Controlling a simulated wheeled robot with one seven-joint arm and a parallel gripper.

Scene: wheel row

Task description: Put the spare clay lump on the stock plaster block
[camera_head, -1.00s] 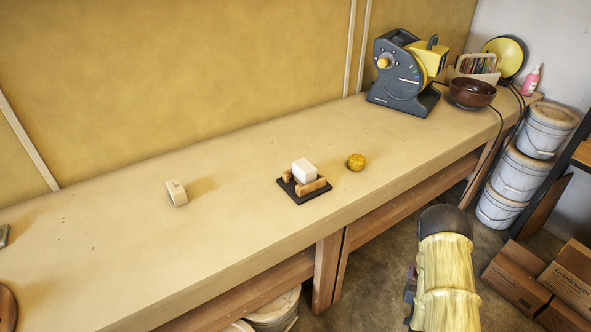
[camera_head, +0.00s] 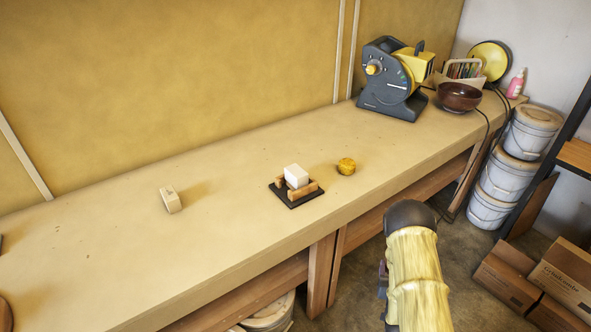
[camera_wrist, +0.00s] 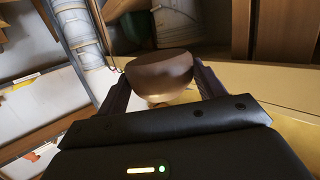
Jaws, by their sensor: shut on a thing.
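My gripper (camera_wrist: 164,88) is shut on a smooth brown rounded lump (camera_wrist: 160,72), apparently the spare clay lump, in the wrist view. The lump sits between the two fingers. In the head view my gripper and the lump cannot be made out; only my arm shows, at the bench's front right. A white block (camera_head: 297,176) sits on a black base with wooden pieces (camera_head: 294,200) mid-bench. A smaller pale block (camera_head: 170,199) with a mark on its top stands alone to the left. I cannot tell for sure which block is the stock plaster block.
A yellow round lump (camera_head: 346,166) lies right of the black base. A grey and yellow machine (camera_head: 393,80) and a dark bowl (camera_head: 459,97) stand at the bench's far right. Buckets (camera_head: 490,210) and cardboard boxes (camera_head: 507,275) are on the floor. The bench around the pale block is clear.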

